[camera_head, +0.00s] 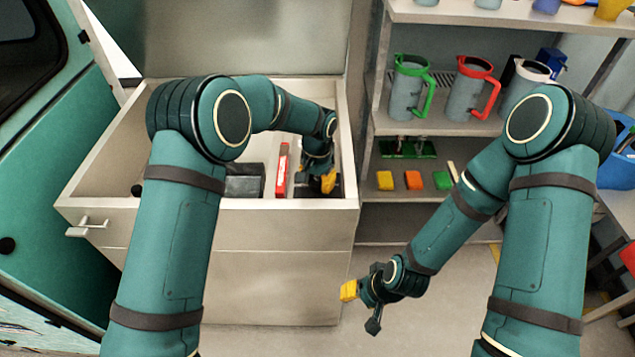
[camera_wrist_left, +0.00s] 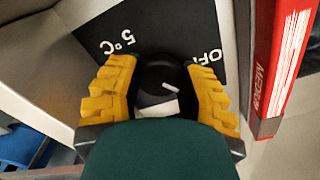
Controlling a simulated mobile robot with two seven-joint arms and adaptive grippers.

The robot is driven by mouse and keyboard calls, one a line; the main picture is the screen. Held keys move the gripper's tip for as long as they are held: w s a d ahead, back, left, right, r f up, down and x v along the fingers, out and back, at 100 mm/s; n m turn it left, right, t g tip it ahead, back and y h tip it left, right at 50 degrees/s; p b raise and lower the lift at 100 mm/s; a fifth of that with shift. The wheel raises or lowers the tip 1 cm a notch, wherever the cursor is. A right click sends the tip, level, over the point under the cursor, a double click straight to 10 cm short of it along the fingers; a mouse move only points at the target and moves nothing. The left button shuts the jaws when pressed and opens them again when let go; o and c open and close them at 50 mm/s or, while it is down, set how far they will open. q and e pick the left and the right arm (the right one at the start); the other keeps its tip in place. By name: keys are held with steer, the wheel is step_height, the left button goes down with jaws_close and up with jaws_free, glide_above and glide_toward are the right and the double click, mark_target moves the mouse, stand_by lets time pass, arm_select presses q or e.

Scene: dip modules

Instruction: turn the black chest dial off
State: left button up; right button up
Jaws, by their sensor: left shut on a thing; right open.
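The chest (camera_head: 200,235) is a pale box with its lid raised. In the left wrist view, its black dial (camera_wrist_left: 158,74) sits on a black panel (camera_wrist_left: 160,28) marked "5°C" and a partly cut-off "OFF". The dial has a short white line on its right part; which mark it points at I cannot tell. My left gripper (camera_head: 318,180) reaches into the chest's right front part. Its yellow fingers (camera_wrist_left: 161,68) are shut on the dial from both sides. In the head view the gripper hides the dial. My right gripper (camera_head: 359,307) is open and empty, low in front of the shelves.
A red book (camera_head: 282,170) stands upright inside the chest beside my left gripper; it also shows in the left wrist view (camera_wrist_left: 284,62). A dark box (camera_head: 244,180) lies to its left. Shelves (camera_head: 390,212) with jugs and coloured blocks stand to the right. Floor near my right gripper is clear.

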mark_target(317, 182)
arm_select(q)
steer(key=n, duration=0.6)
steer(key=shift+s+f, duration=0.15)
steer(key=shift+f, duration=0.05)
steer(key=shift+n, duration=0.4)
steer(key=o, duration=1.2)
steer(key=shift+o, duration=0.2)
steer(key=shift+r, duration=0.2)
steer(key=shift+r, duration=0.3)
step_height(317, 182, up, 11)
